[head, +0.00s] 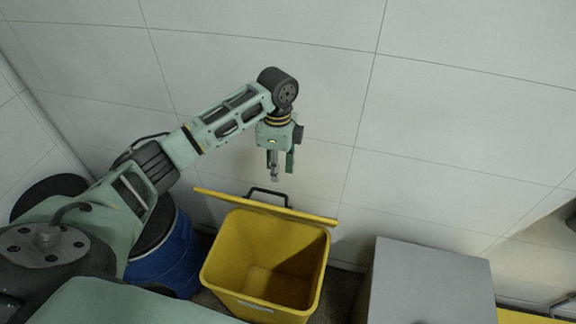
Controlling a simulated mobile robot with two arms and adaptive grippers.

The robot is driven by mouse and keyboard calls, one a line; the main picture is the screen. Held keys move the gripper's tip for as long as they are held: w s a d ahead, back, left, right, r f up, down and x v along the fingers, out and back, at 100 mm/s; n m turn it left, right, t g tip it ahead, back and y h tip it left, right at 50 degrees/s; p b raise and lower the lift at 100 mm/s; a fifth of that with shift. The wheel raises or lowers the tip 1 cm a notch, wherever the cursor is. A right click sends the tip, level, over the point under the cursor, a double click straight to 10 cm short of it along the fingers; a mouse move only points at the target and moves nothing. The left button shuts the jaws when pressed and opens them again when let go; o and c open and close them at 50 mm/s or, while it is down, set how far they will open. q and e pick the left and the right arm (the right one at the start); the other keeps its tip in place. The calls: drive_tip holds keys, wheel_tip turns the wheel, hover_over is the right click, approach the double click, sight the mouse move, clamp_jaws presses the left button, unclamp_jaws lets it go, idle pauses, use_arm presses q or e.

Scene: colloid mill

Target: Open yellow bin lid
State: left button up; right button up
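The yellow bin (220,262) stands on the floor near the wall, and its inside is visible and looks empty. Its yellow lid (312,215) is swung up at the back rim and shows nearly edge-on, with a dark handle (268,192) behind it. My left gripper (280,178) hangs in the air above the lid and handle, pointing down and apart from them as far as I can tell. Its fingers are small here, and nothing shows between them. My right gripper is not in view.
A blue drum (180,258) with a dark top stands left of the bin, partly hidden by my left arm. A grey box-like cabinet (428,285) stands right of the bin. A pale panelled wall (440,130) closes off the back.

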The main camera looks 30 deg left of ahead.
sight(277, 193)
use_arm(q)
drive_tip(key=shift+s+d+f+p, duration=0.1)
drive_tip(key=shift+s+f+p, duration=0.15)
drive_tip(key=shift+f, duration=1)
drive_tip(key=shift+s+f+p, duration=0.1)
drive_tip(key=shift+f+p, duration=0.2)
drive_tip(key=shift+f, duration=0.95)
drive_tip(key=shift+s+d+f+p, duration=0.1)
drive_tip(key=shift+s+f+p, duration=0.15)
drive_tip(key=shift+f, duration=1)
drive_tip(key=shift+w, duration=0.1)
clamp_jaws()
